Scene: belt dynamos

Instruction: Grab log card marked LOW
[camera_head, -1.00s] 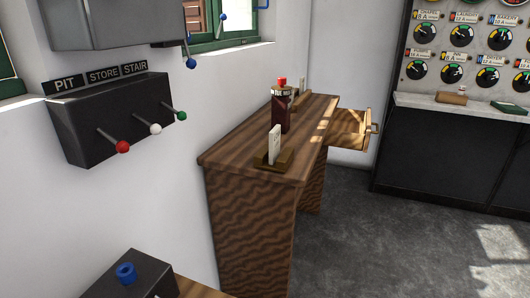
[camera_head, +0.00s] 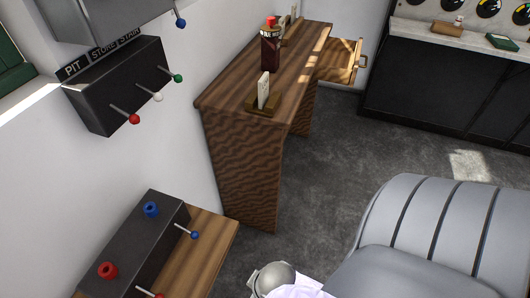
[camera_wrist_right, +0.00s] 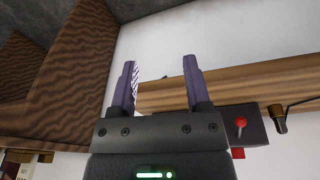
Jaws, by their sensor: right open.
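An upright pale card (camera_head: 263,90) stands in a small dark wooden holder on the near end of the wooden desk (camera_head: 225,88). Any marking on it is too small to read. A second pale upright piece (camera_head: 293,14) shows at the far end of the desk, also unreadable. My right gripper (camera_wrist_right: 160,75) is open and empty in the right wrist view, with its fingers pointing towards a wooden plank edge and a white wall. No card is between its fingers. My left gripper is not in view.
A dark bottle with a red top (camera_head: 270,46) stands behind the card. An open drawer (camera_head: 340,65) sticks out beyond the desk. Wall levers (camera_head: 135,118) are at upper left. A black box with knobs (camera_head: 135,245) sits on a lower wooden top. Grey floor is clear beyond the desk.

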